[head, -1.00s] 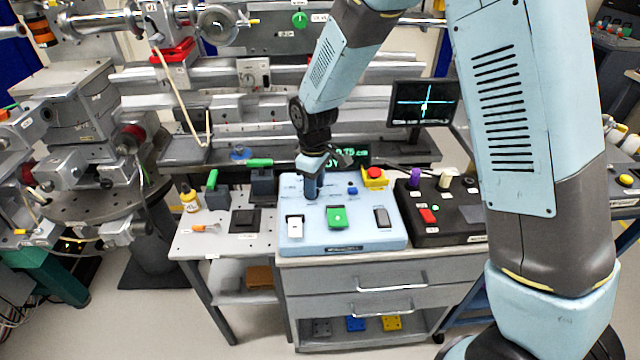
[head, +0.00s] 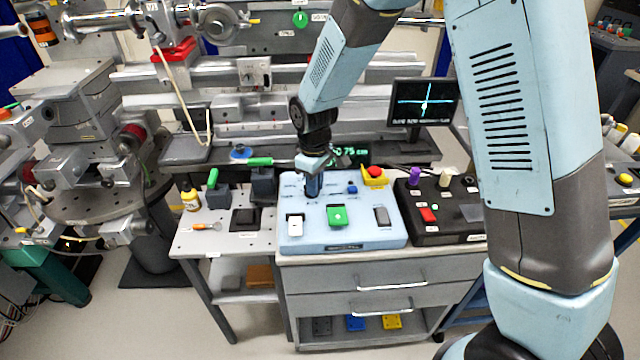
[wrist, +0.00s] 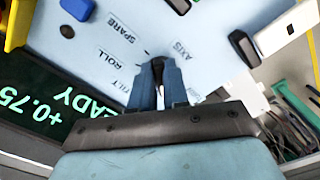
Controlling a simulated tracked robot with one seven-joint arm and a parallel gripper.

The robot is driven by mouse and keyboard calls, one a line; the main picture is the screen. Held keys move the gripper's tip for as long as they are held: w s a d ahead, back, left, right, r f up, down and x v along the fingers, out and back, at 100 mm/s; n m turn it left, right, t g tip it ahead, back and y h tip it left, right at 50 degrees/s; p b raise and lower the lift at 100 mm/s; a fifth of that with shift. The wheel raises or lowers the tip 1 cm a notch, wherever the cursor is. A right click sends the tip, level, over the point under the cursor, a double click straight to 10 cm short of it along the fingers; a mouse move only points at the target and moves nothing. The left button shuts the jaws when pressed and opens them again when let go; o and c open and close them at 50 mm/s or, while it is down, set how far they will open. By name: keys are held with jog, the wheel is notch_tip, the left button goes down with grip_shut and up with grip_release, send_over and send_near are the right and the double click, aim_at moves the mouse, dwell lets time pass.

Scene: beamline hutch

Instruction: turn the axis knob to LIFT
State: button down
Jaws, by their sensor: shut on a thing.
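The light blue control box (head: 378,240) stands on the bench in the head view. My gripper (head: 313,192) points down at the box's back left and is shut on the axis knob. In the wrist view my fingertips (wrist: 158,68) close around the dark knob (wrist: 157,63), which is mostly hidden between them. The labels AXIS, SPARE, ROLL and TILT are printed around it; no LIFT label is readable. The knob's pointer direction cannot be made out.
A green-lettered display (wrist: 62,100) stands behind. A black control box (head: 440,232) is at right.

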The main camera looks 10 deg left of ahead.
jog(key=m, duration=0.3)
jog(key=shift+w+a+r+m, duration=0.1)
jog(key=shift+w+r+m, duration=0.05)
jog(key=shift+w+m, duration=0.2)
jog(key=shift+s+m, duration=0.1)
jog(key=shift+m, duration=1.45)
jog(key=c, duration=1.1)
grip_release()
jog(key=shift+s, duration=0.15)
jog(key=shift+a, duration=0.1)
jog(key=shift+s, duration=0.1)
notch_tip(320, 180, up, 14)
jog(key=shift+f, duration=0.25)
